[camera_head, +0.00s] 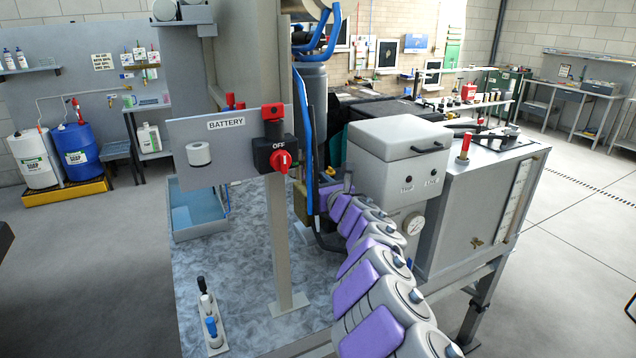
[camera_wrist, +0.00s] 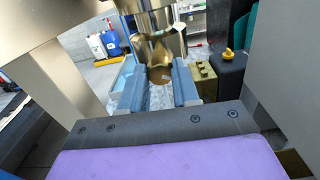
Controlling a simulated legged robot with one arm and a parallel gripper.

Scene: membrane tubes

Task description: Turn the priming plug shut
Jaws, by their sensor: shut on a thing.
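In the wrist view a large brass-coloured fitting (camera_wrist: 156,22) hangs down at the top centre. Its lower end, which looks like the priming plug (camera_wrist: 159,74), sits between the two blue-grey fingers of my gripper (camera_wrist: 157,68). The fingers are shut on this brass piece, one on each side. The plug's exact turn angle cannot be read. In the head view my purple and grey arm reaches from the lower right to behind the battery post, and my fingertips and the plug are hidden there.
A brass block (camera_wrist: 203,80) and a black part with a yellow knob (camera_wrist: 229,56) stand close right of my fingers. A battery panel (camera_head: 212,140) with a red switch (camera_head: 281,160) is on a post (camera_head: 282,245). A grey box (camera_head: 395,165) stands right. A blue tray (camera_head: 199,235) is at left.

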